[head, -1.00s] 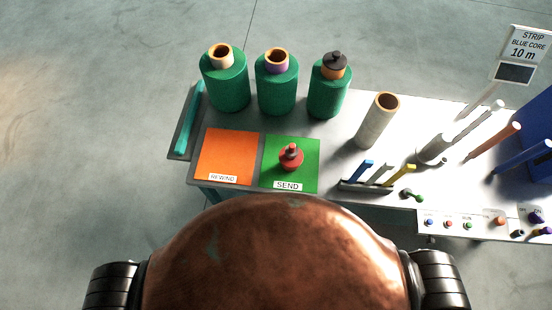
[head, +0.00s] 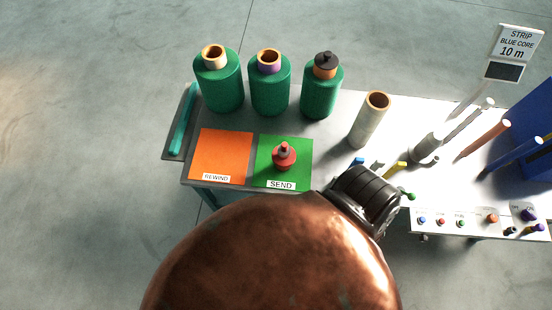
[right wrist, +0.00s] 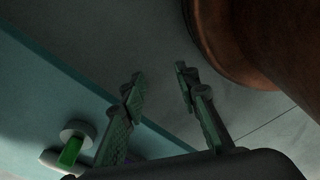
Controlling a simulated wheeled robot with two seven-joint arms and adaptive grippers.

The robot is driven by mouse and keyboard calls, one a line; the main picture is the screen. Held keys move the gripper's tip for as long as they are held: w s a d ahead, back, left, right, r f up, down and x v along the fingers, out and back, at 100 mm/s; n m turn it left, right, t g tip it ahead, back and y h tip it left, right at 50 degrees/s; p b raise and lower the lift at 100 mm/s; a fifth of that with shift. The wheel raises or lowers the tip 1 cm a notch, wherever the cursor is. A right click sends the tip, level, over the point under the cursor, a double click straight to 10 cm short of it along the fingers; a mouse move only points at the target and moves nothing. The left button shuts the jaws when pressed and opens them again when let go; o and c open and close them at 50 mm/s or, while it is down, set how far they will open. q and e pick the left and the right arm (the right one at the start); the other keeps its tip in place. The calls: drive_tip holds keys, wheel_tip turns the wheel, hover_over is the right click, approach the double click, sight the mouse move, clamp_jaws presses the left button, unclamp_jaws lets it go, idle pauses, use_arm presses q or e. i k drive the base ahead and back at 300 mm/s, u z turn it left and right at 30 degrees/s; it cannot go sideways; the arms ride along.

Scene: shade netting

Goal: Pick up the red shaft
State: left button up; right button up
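The closest match to the red shaft is a slanted orange-red shaft (head: 486,139) at the right of the table in the head view, between a pale grey shaft (head: 465,120) and a blue shaft (head: 515,155). Its lower end rests near the table. My right gripper (right wrist: 160,71) shows in the right wrist view with its two fingers apart and nothing between them. It is beside a teal surface edge, with grey floor beyond, and no shaft shows there.
A red knobbed piece (head: 284,157) sits on the green SEND mat (head: 301,177), beside the orange REWIND mat (head: 221,156). Several green rolls stand behind. A cardboard tube (head: 370,122) stands mid-table. A small green-ended piece (right wrist: 71,149) shows in the right wrist view. A button panel (head: 470,222) lines the front.

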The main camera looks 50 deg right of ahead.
sight(282, 164)
drive_tip(key=z, duration=0.05)
drive_tip(key=k, duration=0.85)
drive_tip(key=z, duration=1.6)
